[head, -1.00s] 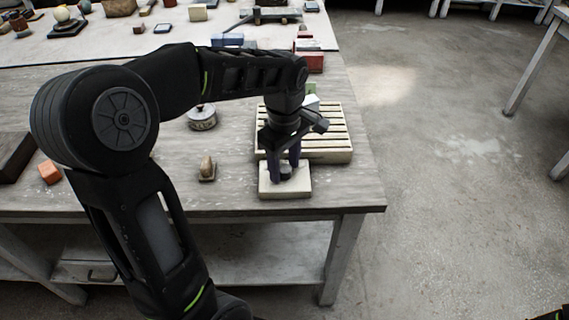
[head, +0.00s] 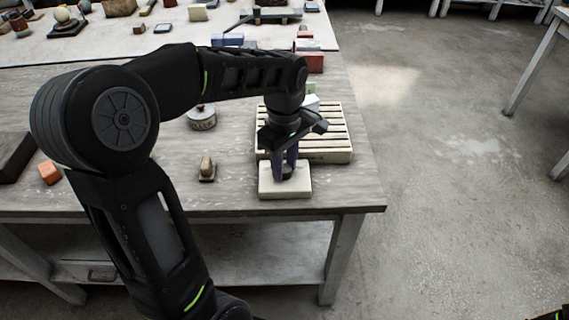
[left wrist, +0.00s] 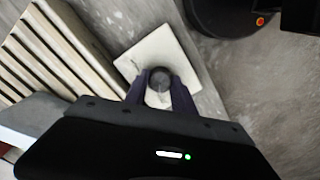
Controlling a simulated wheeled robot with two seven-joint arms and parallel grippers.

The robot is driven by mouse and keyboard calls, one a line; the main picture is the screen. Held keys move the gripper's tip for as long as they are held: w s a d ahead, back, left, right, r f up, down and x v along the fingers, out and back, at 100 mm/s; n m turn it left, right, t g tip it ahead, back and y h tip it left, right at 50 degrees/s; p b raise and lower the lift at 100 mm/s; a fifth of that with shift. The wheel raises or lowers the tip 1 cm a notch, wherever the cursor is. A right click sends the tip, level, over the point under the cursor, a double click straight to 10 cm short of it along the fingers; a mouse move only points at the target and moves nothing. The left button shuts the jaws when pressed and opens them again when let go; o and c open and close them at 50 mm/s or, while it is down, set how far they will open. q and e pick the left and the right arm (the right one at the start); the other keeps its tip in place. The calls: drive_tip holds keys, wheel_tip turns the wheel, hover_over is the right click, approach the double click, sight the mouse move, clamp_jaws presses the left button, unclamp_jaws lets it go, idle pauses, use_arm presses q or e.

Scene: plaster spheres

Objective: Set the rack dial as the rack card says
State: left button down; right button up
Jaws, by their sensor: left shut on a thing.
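A cream square block with a dark round knob, the dial (head: 270,190), lies near the front right edge of the table. My left gripper (head: 286,173) points down over it, shut on the dark knob. The knob (left wrist: 160,81) shows between the two fingers in the left wrist view, on the pale plate (left wrist: 158,48). A pointer or marks on the dial cannot be made out. The slatted cream rack (head: 336,156) is just behind the block. A pale thing with some green (head: 311,102) is partly hidden behind my wrist; I cannot tell whether it is the card.
A small stone piece on a base (head: 206,170) and a round lidded tin (head: 201,118) stand left of the dial. An orange block (head: 49,172) lies farther left. A red block (head: 310,62) is behind the rack. The table ends just right of the rack.

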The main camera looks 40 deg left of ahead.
use_arm(q)
drive_tip(key=shift+m, duration=0.3)
drive_tip(key=m, duration=0.5)
drive_tip(key=shift+m+p, duration=0.3)
drive_tip(key=shift+p, duration=0.05)
drive_tip(key=m, duration=0.6)
drive_tip(key=shift+p, duration=0.35)
drive_tip(key=m, duration=0.5)
drive_tip(key=shift+r+m+p, duration=0.1)
drive_tip(key=shift+m+p, duration=0.2)
drive_tip(key=shift+p, duration=0.1)
drive_tip(key=m, duration=0.6)
drive_tip(key=shift+p, duration=0.4)
drive_tip(key=c, duration=1.1)
unclamp_jaws()
drive_tip(key=shift+o, duration=0.2)
